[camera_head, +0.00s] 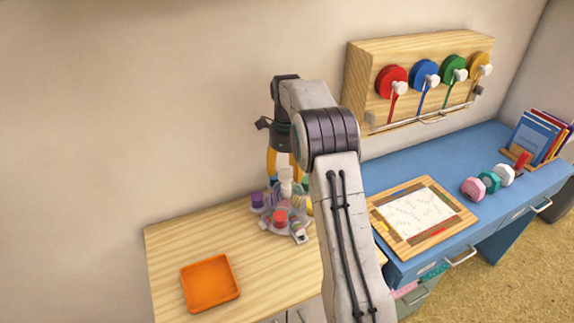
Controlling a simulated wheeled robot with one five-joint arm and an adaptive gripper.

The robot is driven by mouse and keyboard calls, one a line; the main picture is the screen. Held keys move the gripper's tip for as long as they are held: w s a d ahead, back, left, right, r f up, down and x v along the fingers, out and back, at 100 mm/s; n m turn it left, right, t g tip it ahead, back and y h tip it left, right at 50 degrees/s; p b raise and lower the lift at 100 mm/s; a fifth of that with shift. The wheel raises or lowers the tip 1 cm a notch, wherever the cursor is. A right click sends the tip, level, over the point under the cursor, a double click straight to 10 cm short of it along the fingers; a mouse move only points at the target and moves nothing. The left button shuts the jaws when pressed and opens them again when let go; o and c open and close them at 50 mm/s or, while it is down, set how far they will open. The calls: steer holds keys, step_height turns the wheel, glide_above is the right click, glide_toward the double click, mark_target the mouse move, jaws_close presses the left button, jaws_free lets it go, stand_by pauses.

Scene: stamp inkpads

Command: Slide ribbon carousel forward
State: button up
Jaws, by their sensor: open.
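The ribbon carousel (267,222) is a round, pale stand with purple, red and other small coloured items around a white centre post. It stands on the light wooden table, near its back edge by the wall. My gripper (286,174) has yellow fingers and points down over the carousel, at its upper part. It is open, with the top of the centre post between or just behind the fingers; I cannot tell whether they touch it. My arm hides the carousel's right side.
An orange tray (188,291) lies on the wooden table (165,245) at front left. To the right, a blue desk (405,171) holds a framed board (451,235), several dumbbell-like pieces (489,182) and books (538,137). A wooden rack (360,75) with coloured ribbon reels hangs above.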

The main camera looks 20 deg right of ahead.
mark_target(287, 184)
steer(key=shift+f, duration=2.85)
steer(key=shift+c, duration=0.2)
jaws_close()
